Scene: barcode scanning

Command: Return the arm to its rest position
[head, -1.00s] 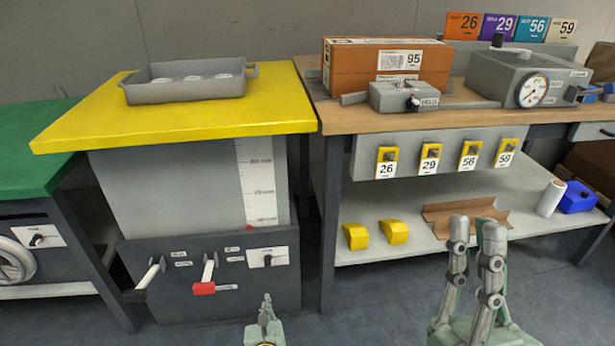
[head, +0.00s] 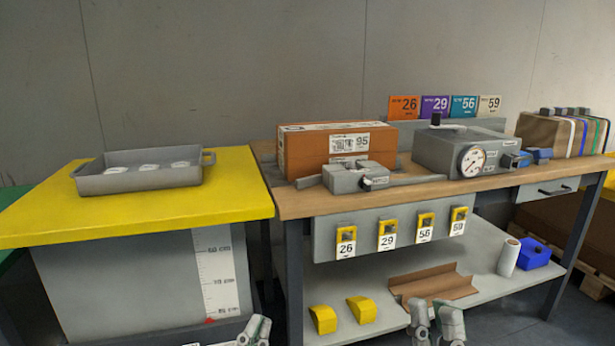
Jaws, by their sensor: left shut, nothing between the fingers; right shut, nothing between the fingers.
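My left gripper (head: 254,330) shows at the bottom edge, in front of the yellow-topped station; only its tip end is in view. My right gripper (head: 435,322) shows at the bottom edge, in front of the lower shelf of the workbench. Both are shut and hold nothing, apart from any object. Most of both arms is out of view below. A brown box (head: 300,155) with a barcode label marked 95 sits on the wooden bench top (head: 310,203), behind a small grey device (head: 345,180).
Yellow tagged units, such as the one marked 29 (head: 388,235), hang on the bench front. A grey tray (head: 140,180) sits on the yellow top (head: 235,205). A gauge box (head: 440,150) stands right of the brown box. The lower shelf (head: 390,312) holds yellow pieces and brown cardboard.

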